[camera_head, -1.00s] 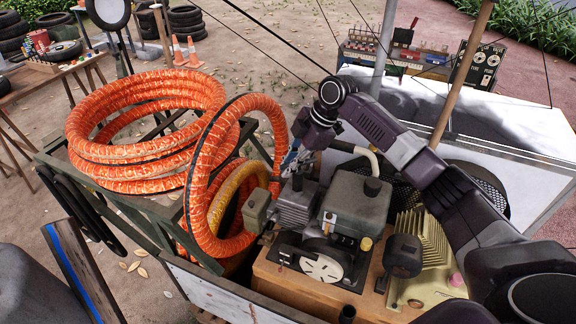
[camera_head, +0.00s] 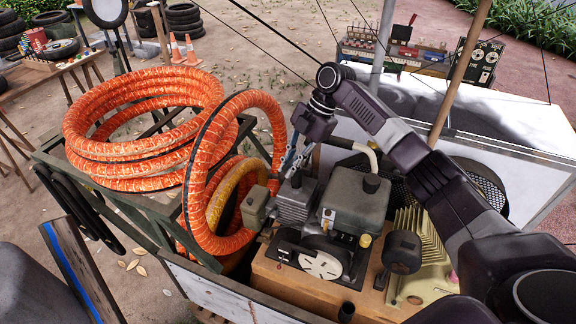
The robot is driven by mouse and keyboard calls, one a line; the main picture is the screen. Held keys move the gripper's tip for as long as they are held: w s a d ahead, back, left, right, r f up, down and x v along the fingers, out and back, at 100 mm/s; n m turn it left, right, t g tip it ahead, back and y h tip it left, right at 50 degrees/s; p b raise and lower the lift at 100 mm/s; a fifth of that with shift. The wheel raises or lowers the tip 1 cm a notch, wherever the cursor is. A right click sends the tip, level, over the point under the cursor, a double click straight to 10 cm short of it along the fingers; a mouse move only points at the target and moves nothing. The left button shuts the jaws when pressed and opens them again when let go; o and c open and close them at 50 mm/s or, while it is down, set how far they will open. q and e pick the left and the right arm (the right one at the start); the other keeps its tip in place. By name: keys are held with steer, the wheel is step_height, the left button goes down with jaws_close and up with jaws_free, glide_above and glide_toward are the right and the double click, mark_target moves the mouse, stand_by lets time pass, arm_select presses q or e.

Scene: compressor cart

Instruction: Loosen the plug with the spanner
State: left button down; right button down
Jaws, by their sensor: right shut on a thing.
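My right arm reaches in from the right and its gripper (camera_head: 286,171) points down over the compressor, just behind the finned grey cylinder block (camera_head: 295,200). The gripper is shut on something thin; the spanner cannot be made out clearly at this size. The plug cannot be identified for certain; the gripper's end hides part of the block's top, and I cannot tell whether anything touches there. A small brass cap (camera_head: 365,241) sits on the front of the dark grey housing (camera_head: 353,197), to the right of the gripper. My left gripper is not in view.
Orange hose coils (camera_head: 140,178) lie on a green frame left of the compressor, and a hanging orange loop (camera_head: 268,110) stands close beside the gripper. A wooden post (camera_head: 461,75) rises behind the arm. The white cart panel (camera_head: 520,135) lies to the right.

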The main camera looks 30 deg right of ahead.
steer(key=shift+n, duration=0.3)
steer(key=shift+s+d+n+g+b, duration=0.1)
steer(key=shift+s+n+g+b, duration=0.1)
steer(key=shift+n+g+b, duration=0.3)
steer(key=shift+s+n, duration=0.1)
steer(key=shift+n, duration=0.7)
steer(key=shift+s+d, duration=0.1)
steer(key=shift+m+p, duration=0.5)
steer(key=shift+p, duration=0.05)
